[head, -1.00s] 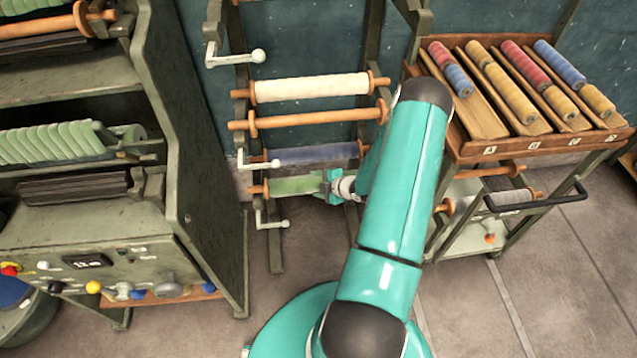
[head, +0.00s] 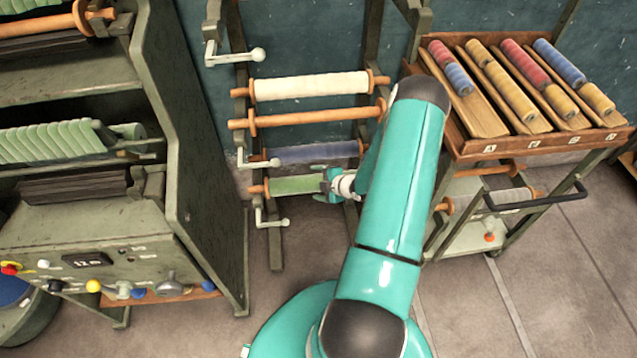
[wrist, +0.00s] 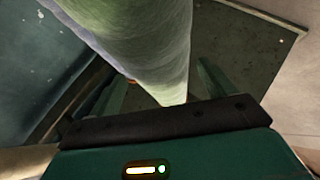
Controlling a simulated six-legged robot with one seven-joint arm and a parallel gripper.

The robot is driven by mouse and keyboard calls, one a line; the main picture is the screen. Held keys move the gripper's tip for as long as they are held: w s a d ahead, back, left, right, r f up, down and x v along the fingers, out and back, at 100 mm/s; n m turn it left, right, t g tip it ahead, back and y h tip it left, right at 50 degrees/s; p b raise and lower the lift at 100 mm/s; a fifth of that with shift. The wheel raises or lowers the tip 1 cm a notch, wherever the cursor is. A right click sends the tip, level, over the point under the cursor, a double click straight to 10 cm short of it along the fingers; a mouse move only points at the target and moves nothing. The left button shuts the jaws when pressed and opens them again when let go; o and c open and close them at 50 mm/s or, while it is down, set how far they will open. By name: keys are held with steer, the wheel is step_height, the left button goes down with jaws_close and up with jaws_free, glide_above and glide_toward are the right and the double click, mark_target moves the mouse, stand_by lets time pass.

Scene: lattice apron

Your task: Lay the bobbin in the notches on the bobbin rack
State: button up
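The green bobbin (head: 295,186) lies roughly level, low on the bobbin rack (head: 275,245), under a blue-grey bobbin. Its orange left end is at the rack's left upright. Its right end is hidden by my gripper (head: 326,183), so I cannot tell how it sits in the notches there. In the wrist view the green bobbin (wrist: 150,45) runs between my two spread fingers, with a gap visible beside the right finger. My gripper is open around the bobbin.
Above are the blue-grey bobbin (head: 310,153), a bare wooden bobbin (head: 300,119) and a white bobbin (head: 312,87). White-knobbed levers (head: 258,55) stick out from the left upright. A green machine (head: 190,200) stands close left, a trolley (head: 520,150) right.

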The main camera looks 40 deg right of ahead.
steer(key=v, duration=1.3)
steer(key=shift+s+r, duration=0.2)
steer(key=shift+s, duration=0.15)
steer(key=shift+s, duration=0.1)
